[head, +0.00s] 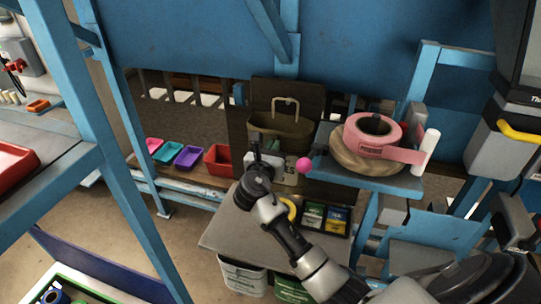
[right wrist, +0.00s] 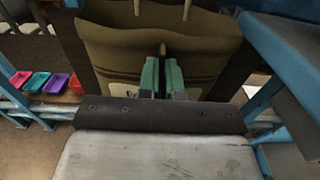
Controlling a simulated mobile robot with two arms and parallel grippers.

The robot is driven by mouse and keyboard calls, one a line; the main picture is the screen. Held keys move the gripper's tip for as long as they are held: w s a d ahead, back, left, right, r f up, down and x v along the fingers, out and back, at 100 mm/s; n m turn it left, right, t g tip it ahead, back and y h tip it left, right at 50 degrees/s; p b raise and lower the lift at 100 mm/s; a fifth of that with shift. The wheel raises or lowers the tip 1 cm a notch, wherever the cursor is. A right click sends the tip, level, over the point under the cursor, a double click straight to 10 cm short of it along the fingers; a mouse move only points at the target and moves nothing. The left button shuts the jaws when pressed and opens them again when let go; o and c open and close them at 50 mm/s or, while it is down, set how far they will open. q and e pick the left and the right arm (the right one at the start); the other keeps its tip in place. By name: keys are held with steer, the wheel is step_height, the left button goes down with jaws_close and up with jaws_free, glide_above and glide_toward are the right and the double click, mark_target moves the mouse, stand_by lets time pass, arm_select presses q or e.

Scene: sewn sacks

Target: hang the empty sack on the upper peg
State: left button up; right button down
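The olive-brown sack (head: 293,131) is upright at the centre of the head view, with a pale handle loop (head: 285,101) above its open mouth. Its broad side (right wrist: 205,50) fills the top of the right wrist view. My right gripper (head: 271,148) is at the near side of the sack. In the right wrist view its green fingers (right wrist: 162,68) stand close together with a fold of the sack's cloth pinched between them. A pink ball (head: 303,164) shows just right of the sack; I cannot tell whether it ends a peg. My left gripper is out of view.
A blue stand (head: 385,184) right of the sack bears rolls with a pink band (head: 376,151). A grey table (head: 226,233) lies below my right arm. Small coloured bins, one red (head: 219,158), stand left. A blue post (head: 140,195) rises at left.

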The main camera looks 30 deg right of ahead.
steer(key=w+d, duration=0.1)
steer(key=w+d+f+b, duration=0.1)
steer(key=w+d+b, duration=0.1)
steer(key=shift+d+f, duration=0.25)
stand_by(0.4)
stand_by(0.5)
steer(key=c, duration=1.2)
jaws_free()
